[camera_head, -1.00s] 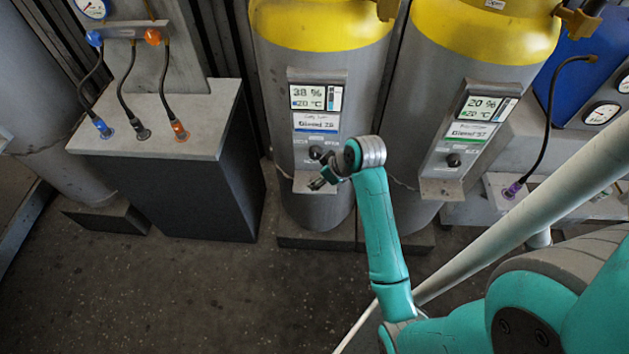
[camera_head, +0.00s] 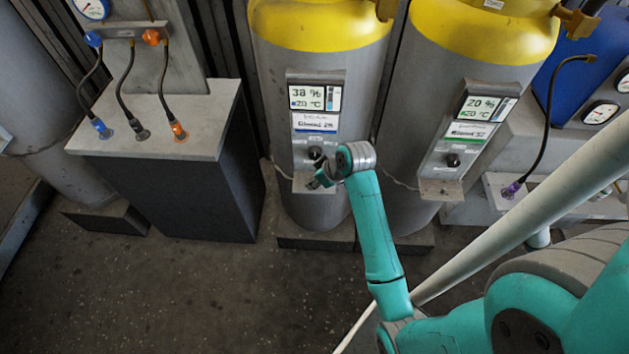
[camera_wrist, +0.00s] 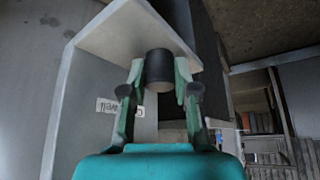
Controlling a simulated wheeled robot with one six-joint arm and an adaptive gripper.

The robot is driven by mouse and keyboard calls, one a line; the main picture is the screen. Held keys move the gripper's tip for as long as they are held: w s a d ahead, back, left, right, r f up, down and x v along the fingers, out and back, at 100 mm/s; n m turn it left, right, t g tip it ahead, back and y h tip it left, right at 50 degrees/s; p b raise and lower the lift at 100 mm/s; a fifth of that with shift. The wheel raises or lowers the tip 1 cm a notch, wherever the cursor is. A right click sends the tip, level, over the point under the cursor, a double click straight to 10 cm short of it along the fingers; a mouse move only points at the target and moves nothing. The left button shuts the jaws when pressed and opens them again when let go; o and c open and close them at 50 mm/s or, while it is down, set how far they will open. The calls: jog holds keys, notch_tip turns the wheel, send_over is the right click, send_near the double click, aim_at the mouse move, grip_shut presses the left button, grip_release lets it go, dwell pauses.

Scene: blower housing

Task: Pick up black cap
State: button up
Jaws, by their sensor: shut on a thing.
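The black cap (camera_wrist: 159,68) shows in the wrist view as a short dark cylinder between my two fingers, beside a light grey plate (camera_wrist: 120,32). My gripper (camera_wrist: 160,84) is shut on it, one finger on each side. In the head view my gripper (camera_head: 322,178) is in front of the left tank's lower bracket (camera_head: 304,184), just below a dark knob (camera_head: 314,153). The cap cannot be made out clearly there. I cannot tell whether the cap still touches the plate.
The left tank (camera_head: 318,65) and right tank (camera_head: 480,60) with yellow tops stand side by side. The right tank has its own panel and dark knob (camera_head: 453,160). A cabinet (camera_head: 165,115) with several hoses stands at left. The floor (camera_head: 200,300) in front is clear.

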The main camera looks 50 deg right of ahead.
aim_at(311, 177)
jog(key=shift+r, duration=0.1)
jog(key=shift+r, duration=0.55)
notch_tip(311, 177, up, 2)
jog(key=shift+r, duration=0.1)
jog(key=s+d, duration=0.1)
jog(key=s, duration=1.7)
jog(key=shift+d, duration=0.15)
